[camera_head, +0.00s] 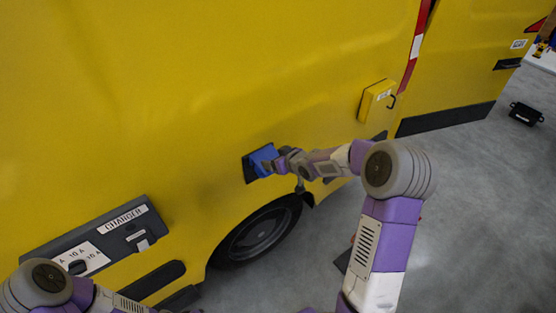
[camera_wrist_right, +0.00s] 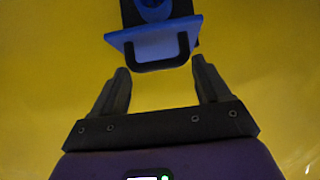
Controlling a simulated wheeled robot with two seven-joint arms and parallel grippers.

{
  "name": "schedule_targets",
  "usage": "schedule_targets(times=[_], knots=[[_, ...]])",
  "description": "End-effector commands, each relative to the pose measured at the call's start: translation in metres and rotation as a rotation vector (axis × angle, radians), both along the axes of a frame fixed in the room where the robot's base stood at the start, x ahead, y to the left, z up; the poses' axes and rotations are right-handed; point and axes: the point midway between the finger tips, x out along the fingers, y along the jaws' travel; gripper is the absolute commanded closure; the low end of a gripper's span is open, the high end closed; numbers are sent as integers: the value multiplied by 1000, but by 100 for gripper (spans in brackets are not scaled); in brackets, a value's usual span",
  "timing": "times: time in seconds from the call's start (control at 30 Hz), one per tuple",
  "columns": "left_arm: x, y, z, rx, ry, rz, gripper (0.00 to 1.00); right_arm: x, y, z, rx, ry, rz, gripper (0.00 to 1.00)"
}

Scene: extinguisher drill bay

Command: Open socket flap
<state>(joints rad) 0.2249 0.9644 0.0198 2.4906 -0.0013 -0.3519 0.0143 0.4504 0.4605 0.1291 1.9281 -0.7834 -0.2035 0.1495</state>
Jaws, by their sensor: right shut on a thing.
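The blue socket flap (camera_head: 262,158) is on a dark plate (camera_head: 249,170) on the side of the yellow van, above the wheel. In the right wrist view the flap (camera_wrist_right: 150,46) stands out from the wall, with a blue round socket part (camera_wrist_right: 155,8) showing behind it. A black loop handle (camera_wrist_right: 152,68) is on the flap's near edge. My right gripper (camera_head: 271,165) is at the flap. My left gripper is out of view; only part of the left arm shows at lower left.
A yellow box (camera_head: 375,101) with a hook is on the van at upper right. The wheel (camera_head: 257,231) is below the flap. Grey floor is open at right, with a black object (camera_head: 526,113).

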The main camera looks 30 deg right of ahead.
Motion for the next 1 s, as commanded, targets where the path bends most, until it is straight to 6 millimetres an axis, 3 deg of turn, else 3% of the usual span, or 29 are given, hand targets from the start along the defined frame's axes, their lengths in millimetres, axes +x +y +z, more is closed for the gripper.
schedule_targets(times=[0.27,0.3,0.47,0.77,1.0], knots=[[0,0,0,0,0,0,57,4,2,4,3,-16,4,79],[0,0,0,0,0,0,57,4,2,4,3,-16,4,23],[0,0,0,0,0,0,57,2,1,3,2,-10,2,0],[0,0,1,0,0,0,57,-3,-1,5,2,-5,-1,0],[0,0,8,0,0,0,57,-33,-6,29,1,-6,-2,0]])
